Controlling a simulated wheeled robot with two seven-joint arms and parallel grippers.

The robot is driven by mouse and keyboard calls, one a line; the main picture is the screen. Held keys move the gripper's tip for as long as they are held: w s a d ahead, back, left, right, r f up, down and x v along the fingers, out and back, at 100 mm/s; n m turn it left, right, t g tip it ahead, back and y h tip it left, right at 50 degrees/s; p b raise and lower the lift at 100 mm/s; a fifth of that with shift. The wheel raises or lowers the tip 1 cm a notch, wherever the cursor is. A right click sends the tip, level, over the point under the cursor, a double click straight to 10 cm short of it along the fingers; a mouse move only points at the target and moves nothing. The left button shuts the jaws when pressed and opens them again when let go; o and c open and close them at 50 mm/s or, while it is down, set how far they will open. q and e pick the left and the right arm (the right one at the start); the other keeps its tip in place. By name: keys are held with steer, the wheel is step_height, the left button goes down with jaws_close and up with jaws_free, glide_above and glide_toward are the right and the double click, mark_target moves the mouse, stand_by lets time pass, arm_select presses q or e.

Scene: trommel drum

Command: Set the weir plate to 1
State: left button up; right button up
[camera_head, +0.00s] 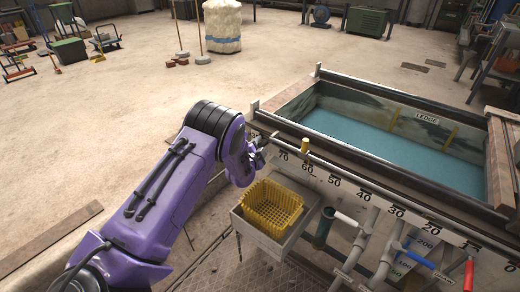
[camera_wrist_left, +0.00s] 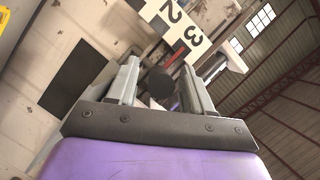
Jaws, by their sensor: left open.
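A white scale strip (camera_wrist_left: 182,28) with the numbers 2 and 3 crosses the top of the left wrist view. A red mark (camera_wrist_left: 175,56) lies beside it, near the 2 and 3; its exact reading is unclear. A dark round knob end (camera_wrist_left: 160,82) shows between the fingers of my open left gripper (camera_wrist_left: 160,88). I cannot tell whether the fingers touch it. In the head view my left gripper (camera_head: 258,151) is at the near left corner of the blue-watered tank (camera_head: 350,132). I cannot make out the weir plate itself there. My right gripper is not in view.
A yellow basket (camera_head: 272,208) sits in a grey tray (camera_head: 262,238) below the gripper. A rail with a number scale (camera_head: 335,182) runs along the tank's near side. Pipes with red (camera_head: 468,274) and blue (camera_head: 418,259) handles stand at the lower right.

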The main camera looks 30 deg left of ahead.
arm_select(q)
steer(key=shift+w, duration=0.15)
jaws_close()
step_height(320, 180, down, 8)
steer(key=b, duration=0.5)
steer(key=shift+f, duration=0.15)
steer(key=shift+c, duration=0.9)
jaws_free()
steer(key=shift+o, duration=0.9)
